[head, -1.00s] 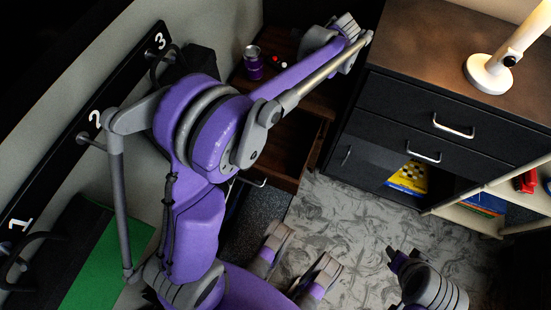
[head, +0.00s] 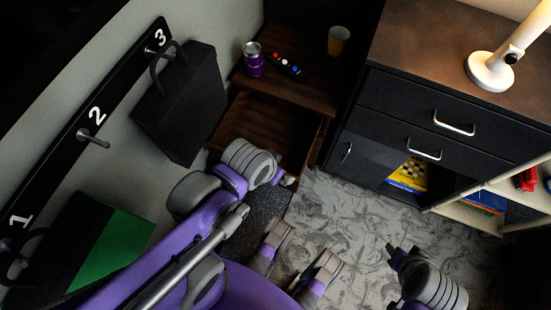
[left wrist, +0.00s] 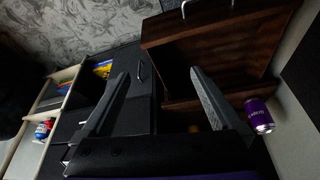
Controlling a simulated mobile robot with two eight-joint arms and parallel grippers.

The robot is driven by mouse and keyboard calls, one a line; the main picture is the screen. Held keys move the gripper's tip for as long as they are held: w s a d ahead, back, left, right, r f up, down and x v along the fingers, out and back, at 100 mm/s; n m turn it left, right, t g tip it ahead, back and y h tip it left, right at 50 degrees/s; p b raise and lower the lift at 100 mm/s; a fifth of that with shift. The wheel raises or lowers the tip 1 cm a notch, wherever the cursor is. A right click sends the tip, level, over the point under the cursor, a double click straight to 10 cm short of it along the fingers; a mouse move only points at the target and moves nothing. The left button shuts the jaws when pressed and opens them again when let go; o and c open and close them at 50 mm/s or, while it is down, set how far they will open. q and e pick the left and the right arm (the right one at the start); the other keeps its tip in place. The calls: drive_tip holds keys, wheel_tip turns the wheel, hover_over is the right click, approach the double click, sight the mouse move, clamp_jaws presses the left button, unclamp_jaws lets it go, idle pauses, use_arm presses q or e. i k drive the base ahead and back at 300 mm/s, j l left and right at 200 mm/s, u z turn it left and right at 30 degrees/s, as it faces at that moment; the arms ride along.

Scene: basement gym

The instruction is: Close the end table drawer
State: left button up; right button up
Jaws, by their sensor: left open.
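The dark wooden end table (head: 308,92) stands in the corner at the top centre of the head view. Its drawer (head: 262,122) is pulled out, with the empty inside showing. The open drawer (left wrist: 222,48) also shows in the left wrist view, with a metal handle at the top edge. My left gripper (head: 288,181) is by the drawer's front end, and its wrist hides part of the front. In the left wrist view its two fingers (left wrist: 160,75) are spread with nothing between them. My right gripper (head: 392,254) is low over the carpet, away from the end table.
A purple can (head: 253,62), a remote (head: 287,67) and a yellow cup (head: 339,41) stand or lie on the end table. A black bag (head: 180,105) hangs left of the drawer. A black cabinet (head: 385,110) with a lamp (head: 490,70) is close on the right. Patterned carpet is clear in front.

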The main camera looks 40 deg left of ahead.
sight(292, 132)
drive_tip(key=u, duration=0.5)
drive_tip(key=l+u, duration=0.15)
drive_tip(key=u, duration=0.35)
drive_tip(key=l+u, duration=0.1)
drive_tip(key=u, duration=0.35)
drive_tip(key=l+u, duration=0.1)
drive_tip(key=u, duration=0.4)
drive_tip(key=k+l+u, duration=0.3)
drive_tip(key=k+l, duration=0.1)
